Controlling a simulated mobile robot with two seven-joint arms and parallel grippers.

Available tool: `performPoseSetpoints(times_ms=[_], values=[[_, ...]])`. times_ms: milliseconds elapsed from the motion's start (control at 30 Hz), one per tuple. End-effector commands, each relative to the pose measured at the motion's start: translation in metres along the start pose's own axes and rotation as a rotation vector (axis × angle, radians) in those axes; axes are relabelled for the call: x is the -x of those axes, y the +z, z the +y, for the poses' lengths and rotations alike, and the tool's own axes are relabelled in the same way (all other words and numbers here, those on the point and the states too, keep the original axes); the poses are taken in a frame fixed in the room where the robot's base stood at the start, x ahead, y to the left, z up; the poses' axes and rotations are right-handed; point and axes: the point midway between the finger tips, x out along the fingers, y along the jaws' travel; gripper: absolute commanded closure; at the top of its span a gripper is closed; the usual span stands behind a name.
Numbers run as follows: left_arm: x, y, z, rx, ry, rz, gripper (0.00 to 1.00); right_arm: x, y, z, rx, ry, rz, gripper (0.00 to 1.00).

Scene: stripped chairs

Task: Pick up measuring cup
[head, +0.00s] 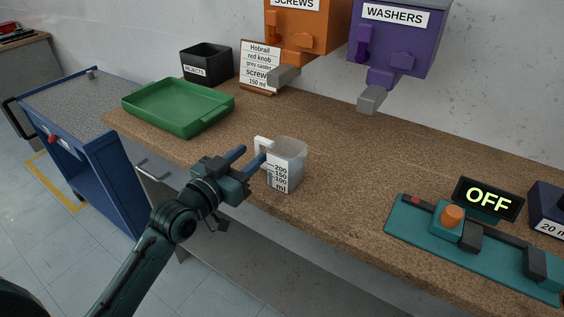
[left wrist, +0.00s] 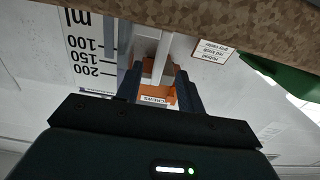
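The measuring cup (head: 285,165) is a clear, upright cup with a white scale up to 200 ml, standing near the front edge of the brown workbench (head: 350,185). Its pale handle (head: 262,145) faces left, toward my left gripper (head: 253,156). The gripper is open, its two blue fingers level with the handle. In the left wrist view, which is upside down, the handle (left wrist: 155,45) shows in line with the gap between the fingers (left wrist: 160,82), with space around it. I cannot tell how deep it sits between the tips. The cup's scale (left wrist: 92,50) shows beside it.
A green tray (head: 178,107) and a black rejects bin (head: 206,64) stand at the back left. Orange (head: 310,25) and purple (head: 395,45) dispensers hang on the wall. A teal device (head: 470,250) with an OFF display (head: 488,199) sits at right. The bench middle is clear.

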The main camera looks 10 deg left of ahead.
Motion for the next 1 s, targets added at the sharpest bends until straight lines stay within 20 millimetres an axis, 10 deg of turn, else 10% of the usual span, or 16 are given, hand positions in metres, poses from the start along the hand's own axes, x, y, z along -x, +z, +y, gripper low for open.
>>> performPoseSetpoints(times_ms=[533,1000], values=[[-0.041,0.003,0.002,0.000,0.000,0.001,0.62,0.000,-0.001,0.002,0.006,0.004,-0.001,0.64],[-0.041,0.003,0.002,0.000,0.000,0.001,0.99,0.000,-0.001,0.002,0.008,0.004,-0.001,0.64]])
